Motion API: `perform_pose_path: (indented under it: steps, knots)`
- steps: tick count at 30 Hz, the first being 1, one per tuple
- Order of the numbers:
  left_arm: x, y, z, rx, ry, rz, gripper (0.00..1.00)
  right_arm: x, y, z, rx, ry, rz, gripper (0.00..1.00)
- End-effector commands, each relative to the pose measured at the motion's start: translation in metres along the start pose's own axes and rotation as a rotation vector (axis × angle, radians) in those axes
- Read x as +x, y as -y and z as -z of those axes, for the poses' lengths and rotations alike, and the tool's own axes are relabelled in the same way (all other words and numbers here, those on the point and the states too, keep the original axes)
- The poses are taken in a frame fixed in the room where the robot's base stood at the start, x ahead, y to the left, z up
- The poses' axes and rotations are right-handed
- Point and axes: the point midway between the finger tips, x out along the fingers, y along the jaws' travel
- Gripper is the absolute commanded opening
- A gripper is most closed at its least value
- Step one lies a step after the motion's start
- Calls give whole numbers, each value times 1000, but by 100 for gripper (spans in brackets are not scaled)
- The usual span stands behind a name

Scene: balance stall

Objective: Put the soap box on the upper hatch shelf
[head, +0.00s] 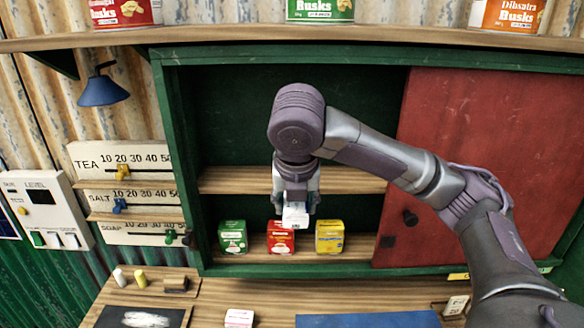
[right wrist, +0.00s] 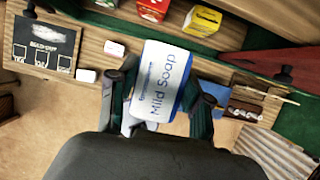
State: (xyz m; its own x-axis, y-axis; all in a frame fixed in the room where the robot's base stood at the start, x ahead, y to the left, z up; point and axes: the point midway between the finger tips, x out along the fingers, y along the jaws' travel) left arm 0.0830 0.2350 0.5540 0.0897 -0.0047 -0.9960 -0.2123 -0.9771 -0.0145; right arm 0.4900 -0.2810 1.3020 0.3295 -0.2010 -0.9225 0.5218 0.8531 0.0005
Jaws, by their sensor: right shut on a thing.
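The soap box (head: 295,217), white with blue edges, is in my right gripper (head: 295,198). In the right wrist view the soap box (right wrist: 160,82) shows its "Mild Soap" label between the two fingers. In the head view it hangs below the level of the upper hatch shelf (head: 350,181), in front of the hatch opening. The bare wooden shelf runs behind my wrist, which hides part of it. My left gripper is not in view.
The lower hatch shelf (head: 255,254) holds a green box (head: 233,237), a red box (head: 281,240) and a yellow box (head: 329,237). A red sliding door (head: 480,140) covers the hatch's right side. A small pink-white box (head: 239,318) lies on the counter.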

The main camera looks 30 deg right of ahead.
Motion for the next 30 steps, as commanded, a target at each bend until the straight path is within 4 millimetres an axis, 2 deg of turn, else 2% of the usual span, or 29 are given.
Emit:
perform_pose_path:
  steps: [6, 12, 19, 25, 27, 30]
  knots:
    - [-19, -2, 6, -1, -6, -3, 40, 19, 0, -57, 7, -5, 3, 14]
    - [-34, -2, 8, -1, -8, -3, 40, 37, 0, -95, 3, -3, 1, 14]
    - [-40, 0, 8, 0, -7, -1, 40, 46, 0, -113, 2, -2, 2, 14]
    - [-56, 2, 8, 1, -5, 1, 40, 57, 0, -144, 4, -3, 2, 14]
    - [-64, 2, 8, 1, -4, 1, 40, 60, 0, -143, 0, -3, 3, 14]
    - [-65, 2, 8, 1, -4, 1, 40, 65, 0, -140, -1, -2, 3, 14]
